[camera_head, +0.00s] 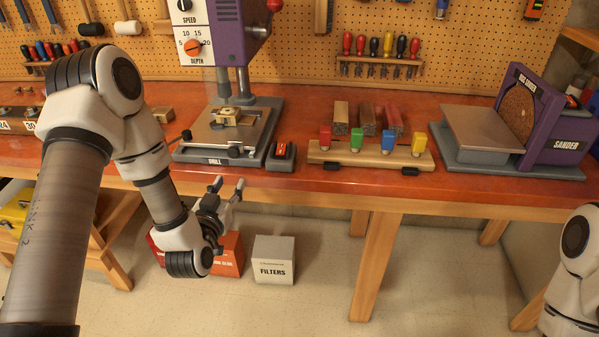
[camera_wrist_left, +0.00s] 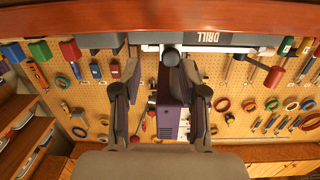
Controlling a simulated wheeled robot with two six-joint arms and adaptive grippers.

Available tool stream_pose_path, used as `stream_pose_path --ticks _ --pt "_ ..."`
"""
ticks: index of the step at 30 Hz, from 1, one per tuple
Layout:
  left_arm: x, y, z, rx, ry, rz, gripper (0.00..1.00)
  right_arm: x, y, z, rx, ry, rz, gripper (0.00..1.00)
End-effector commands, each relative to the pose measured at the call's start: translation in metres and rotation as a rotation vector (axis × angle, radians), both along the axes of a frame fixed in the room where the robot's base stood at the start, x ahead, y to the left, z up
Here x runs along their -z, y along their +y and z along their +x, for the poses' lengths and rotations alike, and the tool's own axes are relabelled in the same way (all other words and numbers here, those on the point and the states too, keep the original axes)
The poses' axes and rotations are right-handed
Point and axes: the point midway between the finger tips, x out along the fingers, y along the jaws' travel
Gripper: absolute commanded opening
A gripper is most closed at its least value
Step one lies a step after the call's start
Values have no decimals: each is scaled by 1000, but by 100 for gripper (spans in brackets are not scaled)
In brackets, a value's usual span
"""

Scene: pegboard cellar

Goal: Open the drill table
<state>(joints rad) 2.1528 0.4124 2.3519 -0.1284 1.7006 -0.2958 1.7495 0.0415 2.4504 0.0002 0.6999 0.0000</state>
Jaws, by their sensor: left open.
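The purple and grey drill press (camera_head: 238,40) stands at the back of the orange workbench. Its drill table (camera_head: 200,130) is a grey plate carrying a small vise with a wooden piece (camera_head: 228,116). My left gripper (camera_head: 228,184) is open and empty, just in front of and below the bench edge, under the drill. In the left wrist view the picture is upside down; a dark round knob (camera_wrist_left: 170,57) shows between the open fingers (camera_wrist_left: 154,75). My right gripper is out of view.
A wooden rack with coloured blocks (camera_head: 365,155) and a purple sander (camera_head: 555,130) stand right of the drill. A small dark orange-topped item (camera_head: 281,155) sits beside the base. A FILTERS box (camera_head: 273,260) is on the floor below.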

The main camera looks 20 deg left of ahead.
Motion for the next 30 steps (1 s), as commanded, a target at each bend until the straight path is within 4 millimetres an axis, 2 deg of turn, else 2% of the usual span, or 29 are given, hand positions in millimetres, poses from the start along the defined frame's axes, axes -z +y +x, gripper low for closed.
stream_pose_path --ticks 1,4,10,18,21,29,30 --pt "-3 7 3 -17 -30 -11 42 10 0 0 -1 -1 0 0" --pt "-15 14 6 -35 -68 -25 42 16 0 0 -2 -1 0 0" --pt "-26 17 19 -36 -90 -25 42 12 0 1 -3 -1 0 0" --pt "-26 29 68 -35 -86 -25 42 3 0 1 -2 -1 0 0" --pt "-25 31 79 -34 -85 -25 42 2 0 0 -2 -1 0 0" --pt "-24 32 84 -34 -85 -27 42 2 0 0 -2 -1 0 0" --pt "-24 32 84 -34 -85 -27 35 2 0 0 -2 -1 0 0"
